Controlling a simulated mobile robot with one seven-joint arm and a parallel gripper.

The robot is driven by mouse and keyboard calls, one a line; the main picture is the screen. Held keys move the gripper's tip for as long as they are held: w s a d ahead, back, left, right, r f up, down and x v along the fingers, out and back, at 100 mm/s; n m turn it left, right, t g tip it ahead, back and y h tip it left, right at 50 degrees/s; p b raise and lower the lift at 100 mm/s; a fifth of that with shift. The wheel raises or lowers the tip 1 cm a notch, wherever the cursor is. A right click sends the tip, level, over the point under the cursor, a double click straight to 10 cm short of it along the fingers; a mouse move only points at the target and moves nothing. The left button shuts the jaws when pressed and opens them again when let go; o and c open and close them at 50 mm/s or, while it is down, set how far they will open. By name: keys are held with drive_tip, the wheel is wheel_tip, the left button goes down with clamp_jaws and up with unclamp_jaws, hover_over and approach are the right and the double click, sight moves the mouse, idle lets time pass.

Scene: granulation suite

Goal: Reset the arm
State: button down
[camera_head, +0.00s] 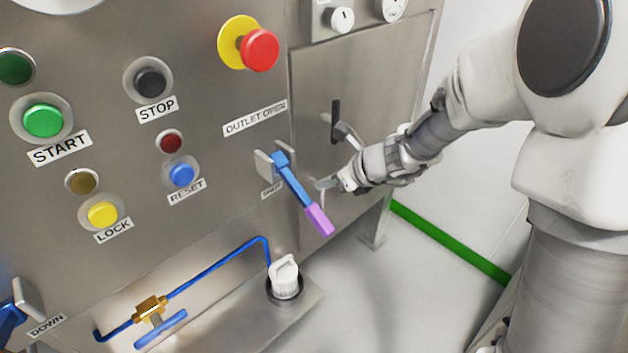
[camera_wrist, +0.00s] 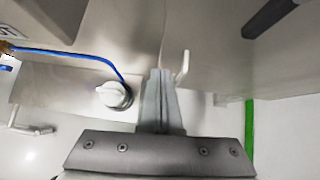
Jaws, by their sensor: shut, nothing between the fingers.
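My gripper (camera_head: 328,185) is shut and empty in the head view, just right of the blue lever with the purple grip (camera_head: 305,196) on the steel panel. I cannot tell whether it touches the lever or the panel. My arm reaches in from the right. In the wrist view my gripper (camera_wrist: 158,85) has its fingers together, pointing at the steel panel, with a small pale hook-shaped piece (camera_wrist: 182,68) right beside the tips.
The steel panel (camera_head: 215,85) carries several buttons and a red emergency stop (camera_head: 259,50). Below are a white cap (camera_head: 285,280) and blue pipe (camera_head: 215,265).

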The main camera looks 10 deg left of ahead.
drive_tip(key=s+d+r+n+h+p, duration=0.1)
drive_tip(key=s+d+r+n, duration=0.3)
drive_tip(key=s+r+n, duration=0.2)
drive_tip(key=s+d+r+n+p, duration=0.1)
drive_tip(key=s+d+r+n, duration=0.3)
drive_tip(key=s+r+n, duration=0.3)
drive_tip(key=s+d+r+n+h, duration=0.4)
drive_tip(key=s+d+n+h, duration=0.3)
drive_tip(key=s+d+n, duration=0.5)
wheel_tip(320, 180, up, 16)
drive_tip(key=w+p, duration=0.1)
drive_tip(key=p, duration=1.4)
drive_tip(key=shift+w+d+f+t+y+p, duration=0.2)
drive_tip(key=shift+t+y+p, duration=0.1)
drive_tip(key=shift+p, duration=0.1)
